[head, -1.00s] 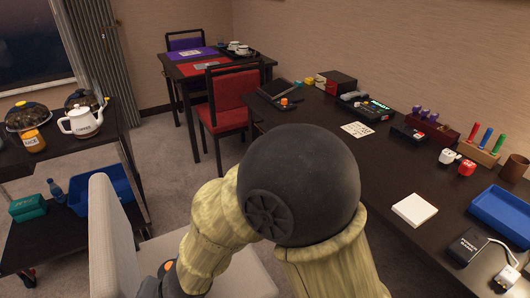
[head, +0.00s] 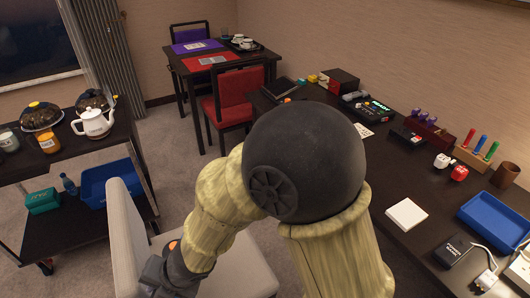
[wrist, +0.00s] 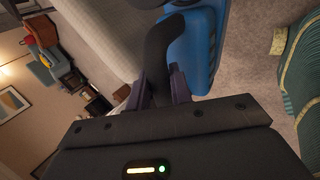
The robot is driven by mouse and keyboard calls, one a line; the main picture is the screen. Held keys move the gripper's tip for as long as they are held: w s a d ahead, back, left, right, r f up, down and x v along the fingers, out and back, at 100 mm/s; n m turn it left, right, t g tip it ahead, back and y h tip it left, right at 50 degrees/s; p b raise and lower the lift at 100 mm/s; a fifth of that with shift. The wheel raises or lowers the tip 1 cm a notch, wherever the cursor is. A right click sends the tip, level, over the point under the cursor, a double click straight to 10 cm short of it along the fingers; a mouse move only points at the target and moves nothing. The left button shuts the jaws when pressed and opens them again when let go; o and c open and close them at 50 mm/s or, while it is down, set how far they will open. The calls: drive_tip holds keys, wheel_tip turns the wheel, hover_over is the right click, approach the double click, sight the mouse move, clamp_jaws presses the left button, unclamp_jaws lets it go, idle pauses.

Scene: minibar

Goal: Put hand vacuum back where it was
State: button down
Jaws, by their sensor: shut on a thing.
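In the wrist view my gripper (wrist: 160,88) is shut on a dark, curved handle-like part. A blue rounded body (wrist: 196,48) sits right beside this part, and together they look like the hand vacuum (wrist: 160,45). Its far end runs out of the top of the picture. In the head view neither my gripper nor the hand vacuum shows. My own arm fills the lower middle there.
A dark desk (head: 375,215) with a blue tray (head: 500,222) and small items runs along the right. A trolley (head: 90,152) with a teapot (head: 93,123) and blue bin (head: 104,183) stands left. A pale chair (head: 130,235) is close by. Carpet shows between.

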wheel_tip(320, 180, up, 18)
drive_tip(key=p, duration=1.6)
drive_tip(key=shift+f+p, duration=0.2)
drive_tip(key=shift+p, duration=0.2)
